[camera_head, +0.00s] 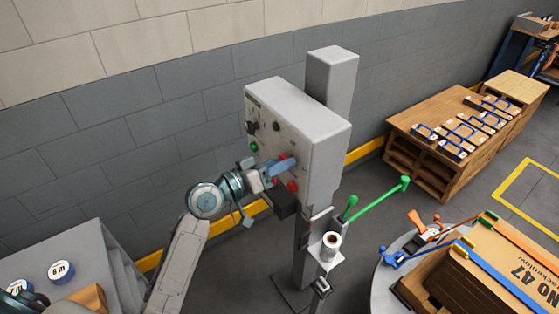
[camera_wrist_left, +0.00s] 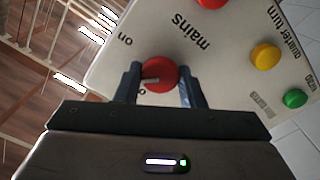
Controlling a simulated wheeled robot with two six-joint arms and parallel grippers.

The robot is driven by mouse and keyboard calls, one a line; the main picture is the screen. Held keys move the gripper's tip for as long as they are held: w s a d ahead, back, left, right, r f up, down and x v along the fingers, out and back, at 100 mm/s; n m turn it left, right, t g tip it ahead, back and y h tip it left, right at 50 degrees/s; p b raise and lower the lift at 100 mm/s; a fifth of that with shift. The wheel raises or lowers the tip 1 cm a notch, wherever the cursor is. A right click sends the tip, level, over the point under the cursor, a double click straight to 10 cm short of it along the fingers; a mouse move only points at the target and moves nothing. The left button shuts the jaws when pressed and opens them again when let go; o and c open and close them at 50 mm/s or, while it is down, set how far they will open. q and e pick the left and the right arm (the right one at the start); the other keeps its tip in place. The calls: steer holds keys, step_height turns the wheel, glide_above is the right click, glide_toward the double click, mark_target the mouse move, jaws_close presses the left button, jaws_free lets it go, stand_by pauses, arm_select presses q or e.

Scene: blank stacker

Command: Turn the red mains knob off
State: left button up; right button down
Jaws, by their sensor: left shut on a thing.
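The red mains knob (camera_wrist_left: 161,74) is on the pale panel between the two fingers of my left gripper (camera_wrist_left: 160,88), which is shut on it. In the head view my left gripper (camera_head: 279,168) reaches the front of the grey control box (camera_head: 311,130) and mostly covers the knob. My right gripper is not in view.
Another red control (camera_wrist_left: 210,3), a yellow button (camera_wrist_left: 265,56) and a green button (camera_wrist_left: 294,98) are near the knob. A round table (camera_head: 374,291) with a carton stands at right.

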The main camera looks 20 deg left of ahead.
arm_select(q)
steer(key=shift+n+p, duration=2)
steer(key=shift+n, duration=2.4)
steer(key=o, duration=1)
